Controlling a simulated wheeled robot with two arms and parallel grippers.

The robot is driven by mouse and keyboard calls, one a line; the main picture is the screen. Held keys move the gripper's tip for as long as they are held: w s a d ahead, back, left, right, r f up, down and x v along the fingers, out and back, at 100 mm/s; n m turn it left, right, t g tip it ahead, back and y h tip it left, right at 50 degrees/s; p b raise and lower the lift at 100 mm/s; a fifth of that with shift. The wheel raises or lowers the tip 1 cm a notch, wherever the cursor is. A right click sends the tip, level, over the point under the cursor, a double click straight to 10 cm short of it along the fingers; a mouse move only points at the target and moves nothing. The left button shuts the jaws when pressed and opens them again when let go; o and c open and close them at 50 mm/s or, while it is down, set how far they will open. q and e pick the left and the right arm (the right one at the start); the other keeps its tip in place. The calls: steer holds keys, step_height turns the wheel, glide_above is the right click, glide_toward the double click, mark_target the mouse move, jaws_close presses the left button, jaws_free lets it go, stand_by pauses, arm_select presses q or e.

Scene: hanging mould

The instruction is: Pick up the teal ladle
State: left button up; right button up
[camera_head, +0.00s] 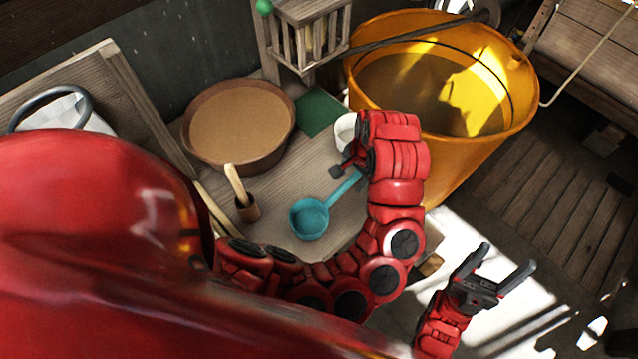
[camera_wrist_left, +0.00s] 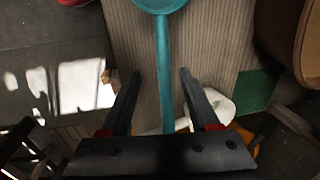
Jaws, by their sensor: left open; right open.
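The teal ladle (camera_head: 309,219) lies on the wooden bench, bowl toward the front and handle running up and right under my left gripper. My left gripper (camera_head: 345,168) is open above the handle. In the left wrist view the ladle's handle (camera_wrist_left: 164,62) runs between the two spread fingers, with a gap on each side; its bowl is cut off at the top edge. I cannot tell how far the fingers are above it. My right gripper (camera_head: 502,268) is open and empty, off to the right, away from the bench.
A brown round tub (camera_head: 187,135) and a green square (camera_head: 318,110) are behind the ladle. A small wooden pot with a pestle (camera_head: 236,180) stands left of it. A white cup (camera_head: 344,130) is close behind my left gripper. A large yellow bucket (camera_head: 470,160) stands to the right.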

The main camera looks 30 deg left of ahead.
mark_target(346, 186)
arm_select(q)
steer(key=f, duration=0.2)
steer(key=a+f, duration=0.1)
steer(key=f, duration=0.2)
steer(key=shift+w+a+f+b, duration=0.1)
steer(key=shift+w+f+b, duration=0.15)
steer(key=shift+b, duration=0.15)
steer(key=f, duration=0.2)
steer(key=a+f+p, duration=0.1)
steer(key=f, duration=0.1)
steer(key=shift+f, duration=0.1)
steer(key=shift+w+f, duration=0.15)
steer(key=shift+f, duration=0.1)
jaws_close()
